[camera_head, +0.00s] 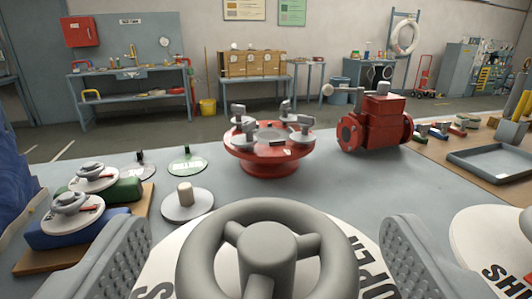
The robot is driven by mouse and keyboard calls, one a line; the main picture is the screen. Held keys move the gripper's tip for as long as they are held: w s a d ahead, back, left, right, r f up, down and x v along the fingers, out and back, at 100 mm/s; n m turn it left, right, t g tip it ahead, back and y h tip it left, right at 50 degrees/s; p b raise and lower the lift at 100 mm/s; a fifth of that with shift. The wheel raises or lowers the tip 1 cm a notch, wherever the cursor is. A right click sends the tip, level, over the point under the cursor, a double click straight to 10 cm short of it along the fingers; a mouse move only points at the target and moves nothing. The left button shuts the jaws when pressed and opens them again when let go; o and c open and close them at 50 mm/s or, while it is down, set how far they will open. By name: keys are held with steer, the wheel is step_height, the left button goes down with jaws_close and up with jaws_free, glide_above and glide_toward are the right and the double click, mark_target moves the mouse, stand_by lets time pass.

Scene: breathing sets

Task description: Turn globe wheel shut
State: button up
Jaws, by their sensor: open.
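A grey globe wheel (202,238) with a thick round rim, spokes and a central hub fills the bottom middle of the view. A white dial plate (154,272) with dark lettering, partly reading "OPEN" at the right, lies under it; the wheel hides much of it. My gripper (265,262) is open, one grey ridged finger at the left of the wheel and the other at the right. A gap shows between each finger and the rim in the picture. I cannot tell the fingers' height against the rim.
A red round stand with grey handles (268,168) is beyond the wheel, and a red machine (376,122) stands behind to the right. At left are a white disc with a peg (187,205) and small valve wheels (92,176). A lettered white plate (490,240) and grey tray (492,163) are at right.

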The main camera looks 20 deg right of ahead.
mark_target(266, 190)
steer(key=shift+x, duration=2)
steer(key=c, duration=1)
steer(key=shift+o, duration=0.2)
